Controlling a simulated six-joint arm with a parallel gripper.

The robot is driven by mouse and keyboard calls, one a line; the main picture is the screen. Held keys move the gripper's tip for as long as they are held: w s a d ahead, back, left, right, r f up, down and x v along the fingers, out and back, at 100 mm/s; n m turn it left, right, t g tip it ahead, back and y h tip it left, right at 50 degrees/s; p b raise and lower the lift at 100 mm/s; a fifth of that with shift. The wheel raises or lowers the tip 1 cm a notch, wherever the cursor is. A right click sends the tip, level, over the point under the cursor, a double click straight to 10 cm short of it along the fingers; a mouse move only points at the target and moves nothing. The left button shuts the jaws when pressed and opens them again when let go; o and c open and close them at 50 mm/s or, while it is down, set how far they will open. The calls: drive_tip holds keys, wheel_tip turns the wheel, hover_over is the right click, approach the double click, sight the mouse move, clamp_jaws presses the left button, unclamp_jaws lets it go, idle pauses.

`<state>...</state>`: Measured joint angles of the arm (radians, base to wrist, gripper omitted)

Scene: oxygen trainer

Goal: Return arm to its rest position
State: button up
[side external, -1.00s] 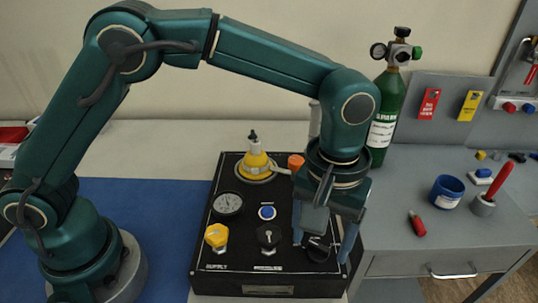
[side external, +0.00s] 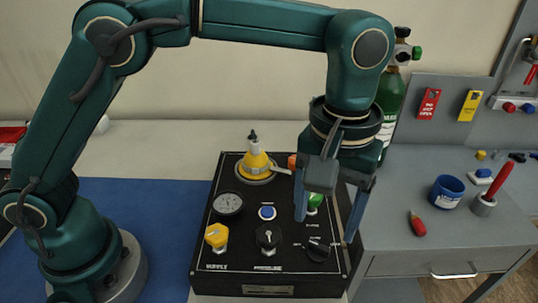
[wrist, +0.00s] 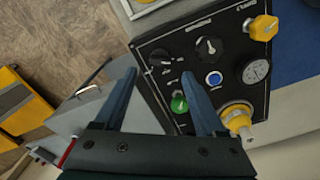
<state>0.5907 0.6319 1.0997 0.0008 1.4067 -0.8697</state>
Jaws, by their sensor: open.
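My gripper (side external: 328,222) is open and empty, pointing down above the right side of the black trainer panel (side external: 228,268). In the wrist view my gripper (wrist: 158,80) has its two blue fingers spread apart, with the green knob (wrist: 180,104) between them, nearer the right finger. The green knob also shows in the side view (side external: 315,201), partly behind the gripper. A black selector knob (side external: 318,249) sits in front of the fingers on the panel. A gap shows between the fingers and the panel.
The panel carries a yellow supply knob (side external: 216,235), a gauge (side external: 228,203), a blue button (side external: 267,212) and a yellow cone-shaped fitting (side external: 256,162). A green cylinder (side external: 392,92) stands behind the arm. A grey bench (side external: 400,236) with a blue cup (side external: 446,192) lies right.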

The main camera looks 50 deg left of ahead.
drive_tip(key=s+a+r+n+t, duration=0.2)
drive_tip(key=a+r+t, duration=0.1)
drive_tip(key=a+r, duration=0.8)
drive_tip(key=s+a+f+m+t, duration=0.2)
drive_tip(key=s+a+f+m, duration=0.3)
drive_tip(key=s+a+f, duration=0.2)
drive_tip(key=shift+s+a+f+t, duration=0.25)
drive_tip(key=shift+s+a+t, duration=0.1)
drive_tip(key=shift+s, duration=0.6)
